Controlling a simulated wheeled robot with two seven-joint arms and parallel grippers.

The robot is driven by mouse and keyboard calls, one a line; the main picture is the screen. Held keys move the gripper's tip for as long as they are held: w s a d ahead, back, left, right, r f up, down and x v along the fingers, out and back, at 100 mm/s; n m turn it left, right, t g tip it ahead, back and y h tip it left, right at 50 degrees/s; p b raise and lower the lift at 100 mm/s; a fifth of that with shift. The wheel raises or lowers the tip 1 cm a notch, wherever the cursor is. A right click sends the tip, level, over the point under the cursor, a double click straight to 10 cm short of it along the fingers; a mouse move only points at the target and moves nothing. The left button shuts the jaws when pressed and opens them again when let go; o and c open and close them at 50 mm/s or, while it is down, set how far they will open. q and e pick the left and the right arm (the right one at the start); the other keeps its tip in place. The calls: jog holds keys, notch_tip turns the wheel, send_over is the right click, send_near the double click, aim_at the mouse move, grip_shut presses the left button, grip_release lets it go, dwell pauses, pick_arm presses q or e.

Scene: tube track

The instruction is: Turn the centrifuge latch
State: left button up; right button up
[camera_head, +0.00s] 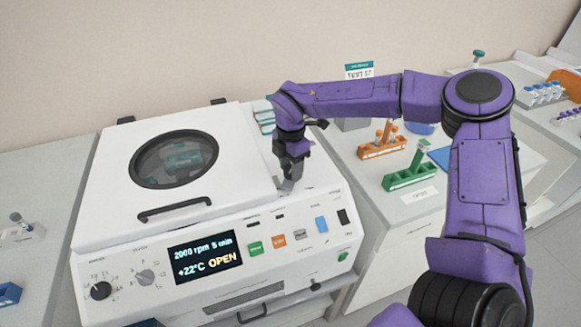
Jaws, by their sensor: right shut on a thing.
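The white centrifuge (106,215) stands on the left with its lid (110,165) lowered. The lid has a round dark window (174,158) and a black handle (174,208). The display (205,257) reads "2000 rpm 5 min +22°C OPEN". My right gripper (287,184) points down on the centrifuge top, just right of the lid. It is shut on a small grey part there, which appears to be the latch; the fingers hide most of it and its turn angle cannot be told. My left gripper is not in view.
An orange rack (382,149) and a green rack (410,180) with tubes stand on the counter right of the centrifuge. A small rack (22,232) is at the far left. My right arm spans the space over the right counter.

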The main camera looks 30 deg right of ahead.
jog(key=n, duration=0.3)
jog(key=shift+n, duration=0.3)
jog(key=shift+r+n+p, duration=0.1)
jog(key=shift+n+p, duration=0.25)
jog(key=shift+n, duration=1.45)
jog(key=o, duration=1.1)
jog(key=shift+c, duration=0.2)
notch_tip(320, 180, up, 10)
jog(key=b, duration=0.2)
jog(key=shift+r, duration=0.2)
